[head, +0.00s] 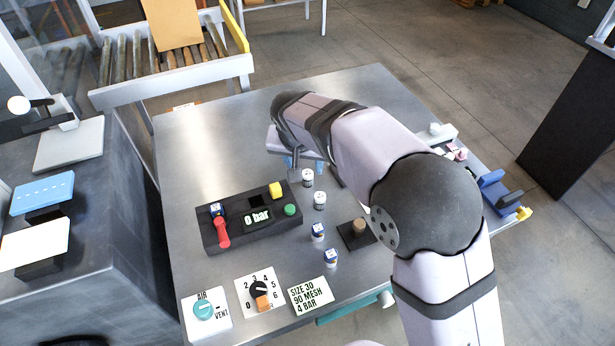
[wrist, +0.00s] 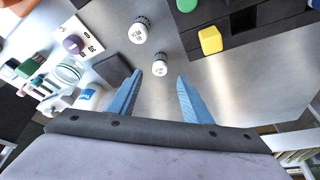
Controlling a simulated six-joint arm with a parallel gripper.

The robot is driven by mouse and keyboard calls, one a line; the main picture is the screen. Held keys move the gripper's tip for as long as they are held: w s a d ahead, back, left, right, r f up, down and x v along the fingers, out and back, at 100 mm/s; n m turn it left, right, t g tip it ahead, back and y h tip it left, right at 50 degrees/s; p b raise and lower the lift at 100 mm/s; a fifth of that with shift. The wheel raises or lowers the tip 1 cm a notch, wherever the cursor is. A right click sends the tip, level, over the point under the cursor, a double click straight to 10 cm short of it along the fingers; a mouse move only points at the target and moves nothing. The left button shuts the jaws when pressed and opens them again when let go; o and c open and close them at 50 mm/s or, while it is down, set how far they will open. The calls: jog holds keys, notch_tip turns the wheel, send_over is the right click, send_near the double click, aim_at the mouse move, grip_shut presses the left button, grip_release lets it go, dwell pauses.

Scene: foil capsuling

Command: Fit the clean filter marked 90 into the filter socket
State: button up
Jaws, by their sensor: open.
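Two small white cylinders with dark marks, apparently filters, stand upright on the steel table: one nearer my gripper (head: 307,177) (wrist: 160,68) and one farther (head: 320,200) (wrist: 139,32). Two blue-and-white cylinders (head: 318,232) (head: 331,257) stand closer to the front. I cannot read which is marked 90. My gripper (head: 303,165) (wrist: 160,77) is open and empty, with its blue fingertips on either side of the nearer white cylinder in the wrist picture; contact is not visible. The black panel (head: 236,238) has a dark square opening (head: 255,199), possibly the filter socket.
The panel bears a red lever (head: 222,234), a yellow block (head: 276,189) (wrist: 210,40), a green button (head: 290,210) and a "0 bar" display. A brown peg on a black base (head: 358,230) stands to the right. The back left table is clear.

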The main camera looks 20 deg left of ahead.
aim_at(307, 173)
jog(key=shift+p+x, duration=1.35)
jog(key=shift+x, duration=1.75)
grip_shut()
jog(key=shift+r, duration=0.1)
notch_tip(307, 173, up, 10)
jog(key=b, duration=0.3)
jog(key=s+a+r+p, duration=0.3)
jog(key=s+a, duration=0.4)
jog(key=s, duration=0.6)
jog(key=shift+s+a+p, duration=0.2)
jog(key=shift+a+p, duration=0.2)
jog(key=shift+p, duration=0.4)
